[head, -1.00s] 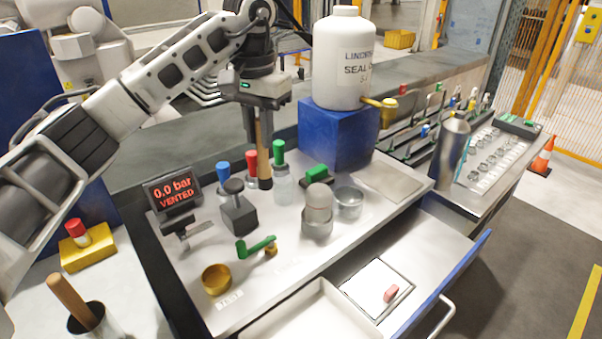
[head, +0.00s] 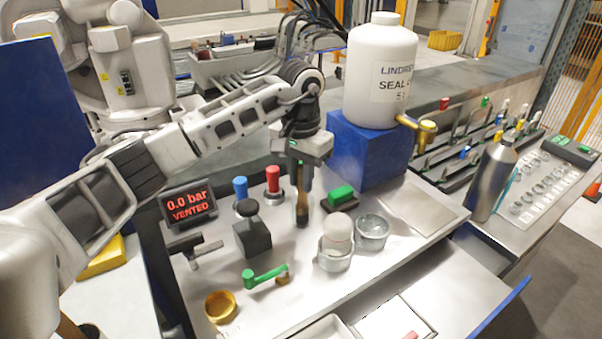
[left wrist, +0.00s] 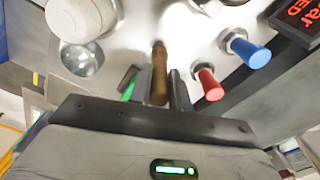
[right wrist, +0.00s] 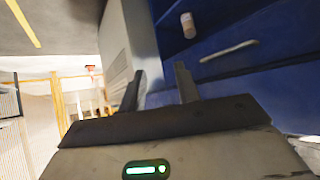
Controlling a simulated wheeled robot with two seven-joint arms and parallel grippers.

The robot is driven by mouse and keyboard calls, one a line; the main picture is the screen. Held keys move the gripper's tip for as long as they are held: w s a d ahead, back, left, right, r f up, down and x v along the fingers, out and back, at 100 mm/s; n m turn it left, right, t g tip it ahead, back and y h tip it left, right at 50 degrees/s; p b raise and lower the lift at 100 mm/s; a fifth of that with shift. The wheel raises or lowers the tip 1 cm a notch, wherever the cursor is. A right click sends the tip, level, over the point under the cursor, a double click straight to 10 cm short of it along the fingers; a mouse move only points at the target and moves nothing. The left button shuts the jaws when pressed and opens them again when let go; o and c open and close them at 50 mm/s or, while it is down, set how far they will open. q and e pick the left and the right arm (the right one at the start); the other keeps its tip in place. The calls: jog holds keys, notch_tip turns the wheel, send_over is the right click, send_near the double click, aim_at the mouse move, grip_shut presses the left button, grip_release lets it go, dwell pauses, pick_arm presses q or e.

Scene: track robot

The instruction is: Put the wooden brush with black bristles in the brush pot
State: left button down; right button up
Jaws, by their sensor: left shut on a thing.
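My left gripper (head: 304,160) is shut on the wooden brush with black bristles (head: 302,208). The brush hangs upright, dark bristle end down, over the steel worktop. In the left wrist view the wooden brush (left wrist: 158,72) shows between the fingers of my left gripper (left wrist: 155,85). A pot (head: 90,331) with a wooden handle standing in it is cut off at the bottom left edge of the head view; it looks like the brush pot. My right gripper (right wrist: 160,82) shows only in its own wrist view, fingers apart and empty.

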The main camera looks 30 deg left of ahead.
pick_arm(q)
jog(key=shift+f, duration=0.1)
pick_arm(e)
jog(key=shift+w, duration=0.15)
pick_arm(q)
jog(key=shift+f+b, duration=0.25)
jog(key=shift+b, duration=0.05)
jog(key=c, duration=1.3)
grip_release()
pick_arm(e)
jog(key=shift+w+r, duration=0.1)
pick_arm(q)
jog(key=shift+r, duration=0.15)
pick_arm(e)
jog(key=shift+r, duration=0.1)
pick_arm(q)
jog(key=shift+r+p, duration=0.35)
jog(key=shift+p, duration=0.1)
notch_tip(320, 180, up, 4)
jog(key=shift+w+r+b, duration=0.1)
jog(key=shift+r+b, duration=0.05)
jog(key=shift+b, duration=0.7)
notch_tip(320, 180, up, 7)
jog(key=shift+r, duration=0.15)
pick_arm(e)
jog(key=shift+a+f, duration=0.2)
jog(key=shift+f, duration=0.2)
